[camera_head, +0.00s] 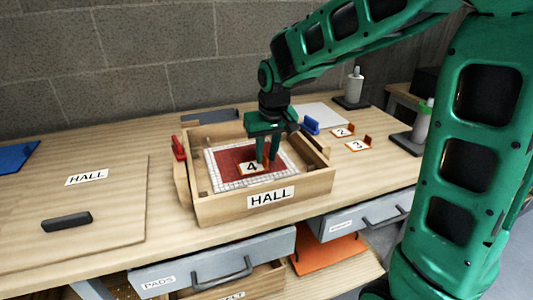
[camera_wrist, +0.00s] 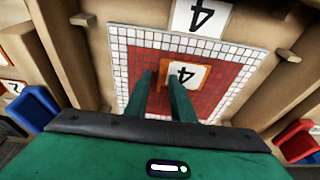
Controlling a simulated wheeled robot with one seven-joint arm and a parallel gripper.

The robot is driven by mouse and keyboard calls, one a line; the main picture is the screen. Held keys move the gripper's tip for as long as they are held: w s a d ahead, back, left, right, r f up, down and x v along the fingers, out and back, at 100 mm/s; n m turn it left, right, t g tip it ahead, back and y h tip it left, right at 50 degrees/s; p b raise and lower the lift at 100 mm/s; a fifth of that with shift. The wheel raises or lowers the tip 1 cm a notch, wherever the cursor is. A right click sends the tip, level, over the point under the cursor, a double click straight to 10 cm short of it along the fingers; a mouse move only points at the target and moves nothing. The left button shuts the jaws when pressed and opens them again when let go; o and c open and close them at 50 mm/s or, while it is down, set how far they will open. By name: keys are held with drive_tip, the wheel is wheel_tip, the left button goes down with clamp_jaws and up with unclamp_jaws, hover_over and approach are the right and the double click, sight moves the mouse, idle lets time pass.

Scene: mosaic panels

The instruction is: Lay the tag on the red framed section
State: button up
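A tag with a black 4 on a white face and an orange edge (camera_head: 251,168) lies on the red framed section (camera_head: 232,160). This section is a red mosaic field bordered by white tiles, inside the wooden HALL box (camera_head: 225,209). In the wrist view the tag (camera_wrist: 186,75) appears flat on the red field (camera_wrist: 215,95), towards the white border. My gripper (camera_head: 267,159) is lowered into the box at the tag's right end. Its fingers (camera_wrist: 161,75) stand apart, with a visible gap. The right finger partly overlaps the tag's edge in the wrist view.
Tags 2 (camera_head: 342,131) and 3 (camera_head: 357,145) lie on the table right of the box. A red clamp (camera_head: 179,148) and a blue clamp (camera_head: 311,125) flank the box.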

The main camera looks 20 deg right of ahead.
drive_tip(key=v, duration=1.2)
drive_tip(key=s+d+f+m+g, duration=0.1)
drive_tip(key=s+d+f+m, duration=0.1)
drive_tip(key=s+d, duration=0.45)
drive_tip(key=s+d+f+m+g, duration=0.1)
drive_tip(key=s+d+f, duration=0.2)
drive_tip(key=s+d, duration=0.35)
drive_tip(key=s+d+f+m, duration=0.1)
drive_tip(key=s+d+f, duration=0.1)
drive_tip(key=s, duration=0.5)
drive_tip(key=s+d+f+m+g, duration=0.1)
drive_tip(key=s+d+f+m, duration=0.1)
drive_tip(key=s, duration=0.6)
wheel_tip(320, 180, down, 3)
drive_tip(key=shift+s+d+r, duration=0.1)
drive_tip(key=shift+s+d, duration=0.1)
drive_tip(key=shift+d, duration=0.25)
drive_tip(key=shift+w, duration=0.65)
